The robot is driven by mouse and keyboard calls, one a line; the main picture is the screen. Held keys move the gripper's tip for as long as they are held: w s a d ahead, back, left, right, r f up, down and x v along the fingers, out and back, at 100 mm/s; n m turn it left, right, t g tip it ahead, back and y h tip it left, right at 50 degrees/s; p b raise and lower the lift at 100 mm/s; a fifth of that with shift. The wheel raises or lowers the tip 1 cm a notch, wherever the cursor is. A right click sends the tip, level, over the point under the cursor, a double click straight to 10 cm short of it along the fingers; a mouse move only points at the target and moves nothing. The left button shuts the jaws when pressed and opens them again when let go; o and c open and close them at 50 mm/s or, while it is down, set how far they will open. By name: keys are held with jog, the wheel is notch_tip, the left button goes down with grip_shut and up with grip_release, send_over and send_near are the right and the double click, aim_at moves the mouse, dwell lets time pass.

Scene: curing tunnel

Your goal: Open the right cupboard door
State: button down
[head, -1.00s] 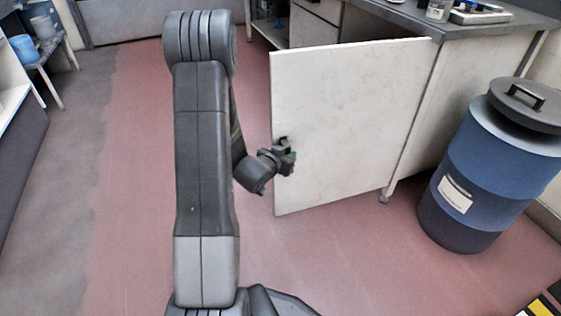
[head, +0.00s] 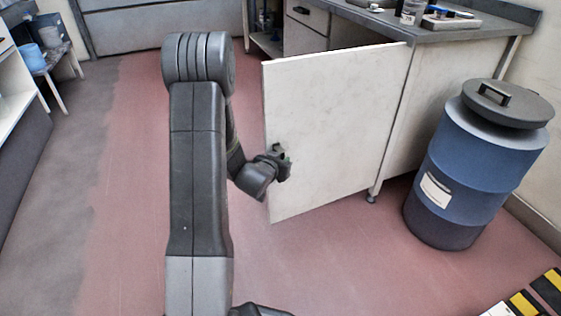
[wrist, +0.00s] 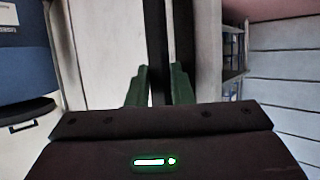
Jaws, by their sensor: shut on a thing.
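The right cupboard door (head: 335,125) is a pale, scuffed panel that stands swung wide open from the bench cupboard, hinged at its right edge. My gripper (head: 283,162) is at the door's free left edge, about halfway down. In the wrist view my gripper (wrist: 160,88) has its two green fingers shut on a dark upright bar, which looks like the door's handle (wrist: 156,45). The pale door face also shows left of the bar there (wrist: 100,50). The exact contact is partly hidden in the head view by the gripper itself.
A blue drum (head: 470,165) with a dark lid stands right of the door. The bench top (head: 440,32) above holds jars and a scale. A striped black and yellow marking (head: 535,298) lies at bottom right. The red floor (head: 330,265) before the door is clear.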

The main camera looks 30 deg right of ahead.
jog(key=c, duration=1.3)
grip_release()
jog(key=shift+d, duration=0.1)
jog(key=p+v, duration=0.3)
jog(key=v, duration=1.1)
jog(key=shift+w+d+f, duration=0.1)
